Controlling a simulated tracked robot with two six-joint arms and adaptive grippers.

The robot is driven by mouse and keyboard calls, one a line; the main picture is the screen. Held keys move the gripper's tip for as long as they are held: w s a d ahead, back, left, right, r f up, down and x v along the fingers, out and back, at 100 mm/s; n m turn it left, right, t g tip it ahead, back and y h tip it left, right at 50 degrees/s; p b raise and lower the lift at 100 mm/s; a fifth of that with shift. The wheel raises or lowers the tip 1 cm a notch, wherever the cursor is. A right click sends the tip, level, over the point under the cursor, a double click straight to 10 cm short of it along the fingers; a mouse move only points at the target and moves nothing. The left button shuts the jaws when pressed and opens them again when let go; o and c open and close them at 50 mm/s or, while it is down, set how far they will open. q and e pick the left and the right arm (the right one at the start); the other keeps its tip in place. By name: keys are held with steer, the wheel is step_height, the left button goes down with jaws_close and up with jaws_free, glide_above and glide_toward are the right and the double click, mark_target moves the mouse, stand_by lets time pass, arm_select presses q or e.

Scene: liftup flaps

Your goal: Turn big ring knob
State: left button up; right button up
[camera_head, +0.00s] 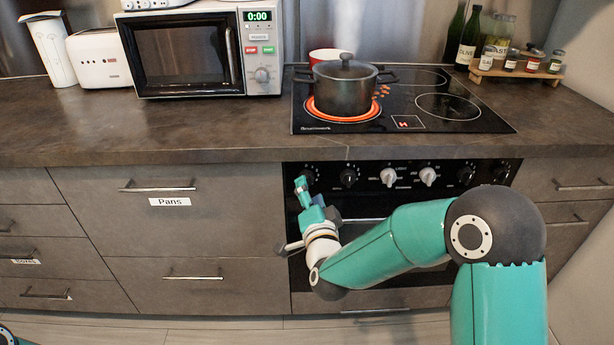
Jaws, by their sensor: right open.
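A row of round knobs runs along the oven's black front panel. The leftmost knob (309,174) is black and partly hidden by my right gripper. To its right are another black knob (348,178), two light knobs (388,177) and more black ones. Labels are too small to read, so I cannot tell which serves the big ring. My right gripper (302,188) is open, just in front of and slightly below the leftmost knob; I cannot tell if it touches. A cooktop ring (322,113) glows orange under a dark pot (345,88). My left gripper is out of view.
The black glass cooktop (480,124) is set in the dark counter (200,132). A microwave (190,52) and toaster (99,58) stand at left, bottles (468,40) and a spice rack (515,72) at right. Drawers with bar handles (158,187) flank the oven.

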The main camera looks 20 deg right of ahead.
steer(key=w, duration=0.2)
steer(key=w+p, duration=0.1)
steer(key=shift+w+d, duration=0.2)
steer(key=shift+d, duration=0.05)
steer(key=c, duration=1)
steer(key=shift+a, duration=0.15)
steer(key=shift+c, duration=0.7)
